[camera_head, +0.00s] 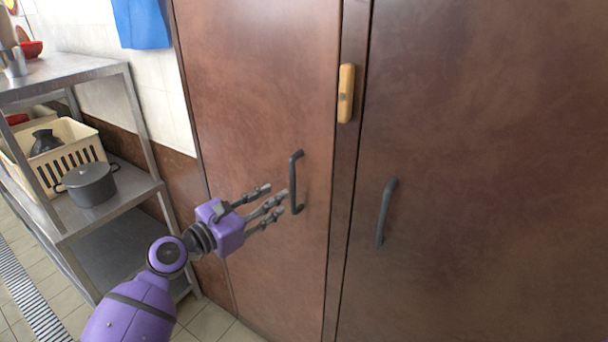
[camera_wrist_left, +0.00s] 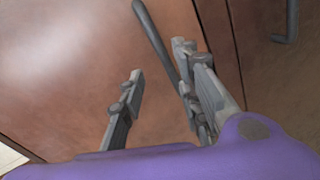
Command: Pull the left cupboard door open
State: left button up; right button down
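The left cupboard door (camera_head: 255,90) is brown and looks shut. Its dark grey bar handle (camera_head: 293,182) stands upright near the door's right edge. My left gripper (camera_head: 275,202) is open, with its fingertips just left of the handle's lower half. In the left wrist view, the handle (camera_wrist_left: 154,38) runs down from the top, beyond the spread fingers of the gripper (camera_wrist_left: 161,62), and its lower part passes behind the right finger. I cannot tell whether they touch. My right gripper is in neither view.
The right cupboard door (camera_head: 480,120) has its own dark handle (camera_head: 385,213). A wooden block (camera_head: 346,93) is on the strip between the doors. A metal shelf (camera_head: 130,190) with a grey pot (camera_head: 88,186) and a cream crate (camera_head: 75,150) stands left of the cupboard.

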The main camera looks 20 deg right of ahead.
pick_arm(q)
jog(key=d+n, duration=0.2)
jog(key=shift+r+n, duration=0.3)
jog(key=shift+r, duration=0.1)
send_over(293, 209)
jog(key=shift+w+d+f, duration=0.15)
jog(key=shift+w, duration=0.25)
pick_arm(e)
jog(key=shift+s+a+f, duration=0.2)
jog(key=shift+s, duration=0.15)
pick_arm(q)
grip_shut()
